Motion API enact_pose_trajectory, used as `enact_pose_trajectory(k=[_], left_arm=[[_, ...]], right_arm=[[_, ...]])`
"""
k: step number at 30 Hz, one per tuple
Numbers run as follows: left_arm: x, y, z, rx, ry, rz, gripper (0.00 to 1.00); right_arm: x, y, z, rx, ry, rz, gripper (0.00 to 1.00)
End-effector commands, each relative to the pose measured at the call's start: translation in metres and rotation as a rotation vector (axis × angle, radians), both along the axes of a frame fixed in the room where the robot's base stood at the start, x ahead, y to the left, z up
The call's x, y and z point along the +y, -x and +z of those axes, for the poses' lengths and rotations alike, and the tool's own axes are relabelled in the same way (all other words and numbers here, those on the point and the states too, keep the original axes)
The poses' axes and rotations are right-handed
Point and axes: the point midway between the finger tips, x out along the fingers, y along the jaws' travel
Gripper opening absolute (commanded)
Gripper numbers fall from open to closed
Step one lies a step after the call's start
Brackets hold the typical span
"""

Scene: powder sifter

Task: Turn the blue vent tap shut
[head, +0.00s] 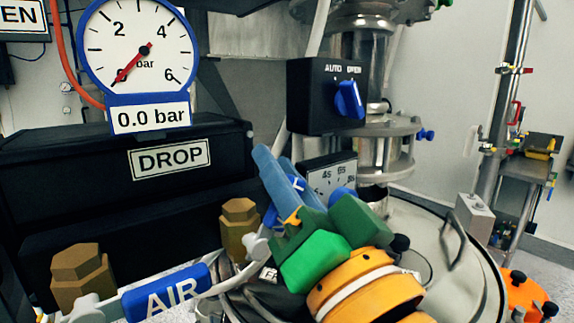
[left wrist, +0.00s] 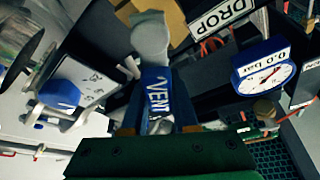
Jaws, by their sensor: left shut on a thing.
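The blue vent tap's handle, lettered "VENT" (left wrist: 158,100), shows in the left wrist view between my two fingers, with a grey rounded part (left wrist: 150,38) at its far end. My left gripper (left wrist: 158,118) is shut on this handle. In the head view my left gripper (head: 279,172) reaches in beside the black "DROP" box, its green and orange wrist parts hiding much of what lies behind. Only small bits of the blue handle (head: 296,184) show between the fingers there. My right gripper is not in view.
A blue "AIR" handle (head: 166,293) and brass fittings (head: 240,225) stand close at the left. The gauge (head: 140,55) reads about 0 bar above the "DROP" label (head: 170,158). A switch box with a blue knob (head: 349,100) and a round metal vessel (head: 465,270) are nearby.

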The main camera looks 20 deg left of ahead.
Motion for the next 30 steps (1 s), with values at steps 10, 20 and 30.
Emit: enact_pose_trajectory(k=[10,20,30], left_arm=[[-0.0009,-0.0021,-0.0026,0.036,-0.023,0.002,0.00],[-0.0009,-0.0021,-0.0026,0.035,-0.023,0.002,0.43],[-0.0012,-0.0021,-0.0022,0.034,-0.024,0.001,0.57]], right_arm=[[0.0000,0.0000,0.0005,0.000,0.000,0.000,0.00],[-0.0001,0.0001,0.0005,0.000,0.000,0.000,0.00],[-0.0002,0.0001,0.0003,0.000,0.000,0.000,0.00]])
